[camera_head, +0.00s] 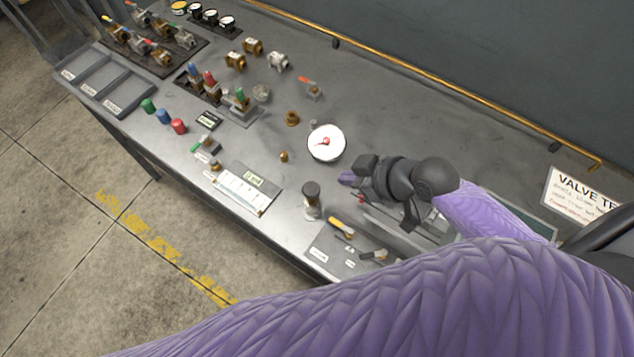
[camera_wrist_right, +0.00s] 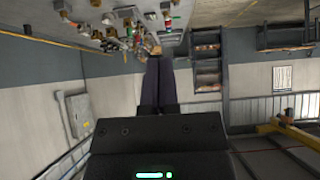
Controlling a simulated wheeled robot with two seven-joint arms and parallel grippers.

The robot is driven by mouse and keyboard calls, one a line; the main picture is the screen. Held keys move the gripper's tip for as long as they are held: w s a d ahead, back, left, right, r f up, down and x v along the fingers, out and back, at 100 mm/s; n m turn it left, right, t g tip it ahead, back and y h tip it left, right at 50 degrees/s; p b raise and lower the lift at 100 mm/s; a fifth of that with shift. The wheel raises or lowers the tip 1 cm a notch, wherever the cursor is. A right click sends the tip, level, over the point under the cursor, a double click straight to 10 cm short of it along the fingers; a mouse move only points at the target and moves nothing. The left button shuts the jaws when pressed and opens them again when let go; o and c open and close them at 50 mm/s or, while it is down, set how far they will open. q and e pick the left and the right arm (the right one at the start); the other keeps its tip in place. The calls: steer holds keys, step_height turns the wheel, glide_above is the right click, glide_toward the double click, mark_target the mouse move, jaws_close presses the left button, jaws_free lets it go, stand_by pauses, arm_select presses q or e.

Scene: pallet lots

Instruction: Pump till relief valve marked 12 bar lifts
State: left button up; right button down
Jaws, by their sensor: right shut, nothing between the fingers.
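A white pressure gauge (camera_head: 326,143) with a red centre mark lies face up mid-bench. My right gripper (camera_head: 364,166) is over the bench just right of the gauge. In the right wrist view its two dark fingers (camera_wrist_right: 159,78) are together, with nothing between them. Grey pump-like metalwork (camera_head: 400,235) lies below the wrist, partly hidden by my arm. Several brass and steel valves with coloured caps stand at the left, among them a group (camera_head: 203,80) in a dark rack. I cannot read a 12 bar marking. My left gripper is out of view.
Grey trays (camera_head: 92,82) sit at the bench's left end. Blue, green and red caps (camera_head: 163,116) stand near the front edge. A dark-topped fitting (camera_head: 311,200) and a yellow-handled tool (camera_head: 341,228) are near the front. A brass pipe (camera_head: 440,80) runs along the back.

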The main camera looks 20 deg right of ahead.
steer(key=b, duration=0.2)
glide_above(318, 195)
steer(key=f, duration=0.6)
steer(key=shift+w+d+f, duration=0.1)
steer(key=shift+d+f, duration=0.05)
steer(key=shift+d, duration=0.05)
steer(key=f, duration=0.1)
steer(key=f+b, duration=0.1)
steer(key=f, duration=0.1)
steer(key=shift+w+a+f, duration=0.2)
steer(key=shift+f, duration=0.5)
step_height(318, 195, down, 4)
steer(key=b, duration=0.4)
steer(key=shift+s+r, duration=0.15)
